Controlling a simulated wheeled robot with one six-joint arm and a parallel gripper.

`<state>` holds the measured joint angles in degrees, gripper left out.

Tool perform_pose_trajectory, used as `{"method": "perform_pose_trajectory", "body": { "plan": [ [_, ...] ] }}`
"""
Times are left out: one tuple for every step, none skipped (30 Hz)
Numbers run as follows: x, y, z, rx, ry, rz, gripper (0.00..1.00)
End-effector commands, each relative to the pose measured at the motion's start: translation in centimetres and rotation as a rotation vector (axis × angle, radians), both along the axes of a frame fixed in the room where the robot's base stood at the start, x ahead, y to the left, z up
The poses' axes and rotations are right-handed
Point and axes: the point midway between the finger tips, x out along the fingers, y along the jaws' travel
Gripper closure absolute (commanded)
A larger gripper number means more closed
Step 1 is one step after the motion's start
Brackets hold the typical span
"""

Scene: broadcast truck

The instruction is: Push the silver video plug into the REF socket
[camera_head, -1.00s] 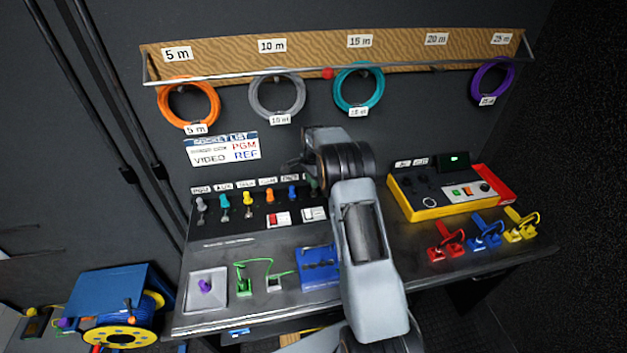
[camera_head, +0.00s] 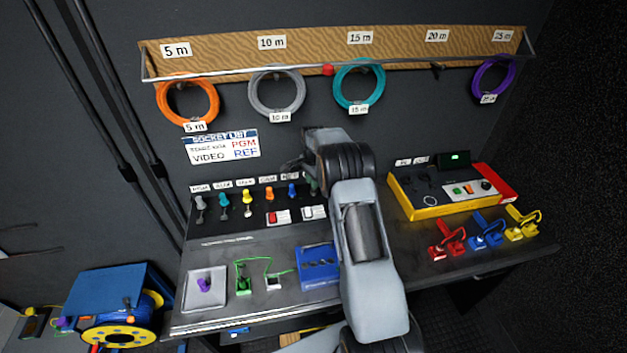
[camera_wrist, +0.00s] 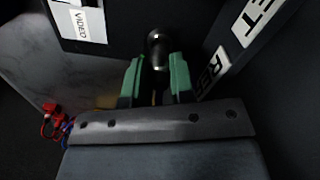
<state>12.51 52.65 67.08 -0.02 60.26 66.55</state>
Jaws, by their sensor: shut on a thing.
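In the wrist view my gripper (camera_wrist: 156,82) has green fingers closed around a dark, silver-grey round piece (camera_wrist: 157,42), which looks like the video plug. Its round end shows just beyond the fingertips; I cannot tell whether it is seated in a socket. A label with REF lettering (camera_wrist: 216,66) lies close on the right, and a VIDEO label (camera_wrist: 89,25) on the left.
A sign (camera_head: 222,148) hangs above the panel. On the desk are a white tray (camera_head: 191,301), a blue block (camera_head: 318,283), a yellow box (camera_head: 427,210) and red (camera_head: 446,243), blue and yellow clamps. Coiled cables hang from the wooden rail (camera_head: 205,64).

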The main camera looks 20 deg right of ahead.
Motion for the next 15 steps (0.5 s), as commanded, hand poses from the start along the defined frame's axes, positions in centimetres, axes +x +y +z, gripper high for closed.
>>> {"method": "perform_pose_trajectory", "body": {
  "plan": [
    [0.0, 0.0, -0.2, 0.0, 0.0, 0.0, 1.0],
    [0.0, 0.0, -0.3, 0.0, 0.0, 0.0, 1.0],
    [0.0, 0.0, -0.4, 0.0, 0.0, 0.0, 1.0],
    [0.0, 0.0, -0.5, 0.0, 0.0, 0.0, 1.0],
    [0.0, 0.0, -0.6, 0.0, 0.0, 0.0, 1.0],
    [0.0, 0.0, -0.7, 0.0, 0.0, 0.0, 1.0],
    [0.0, 0.0, -0.7, 0.0, 0.0, 0.0, 1.0],
    [0.0, 0.0, -0.8, 0.0, 0.0, 0.0, 1.0],
    [0.0, 0.0, -0.9, 0.0, 0.0, 0.0, 1.0],
    [0.0, 0.0, -1.0, 0.0, 0.0, 0.0, 1.0],
    [0.0, 0.0, -1.1, 0.0, 0.0, 0.0, 1.0],
    [0.0, 0.0, -1.2, 0.0, 0.0, 0.0, 1.0],
    [0.0, 0.0, -1.2, 0.0, 0.0, 0.0, 1.0],
    [0.0, 0.0, -1.3, 0.0, 0.0, 0.0, 1.0],
    [0.0, 0.0, -1.2, 0.0, 0.0, 0.0, 0.75]
  ]
}}
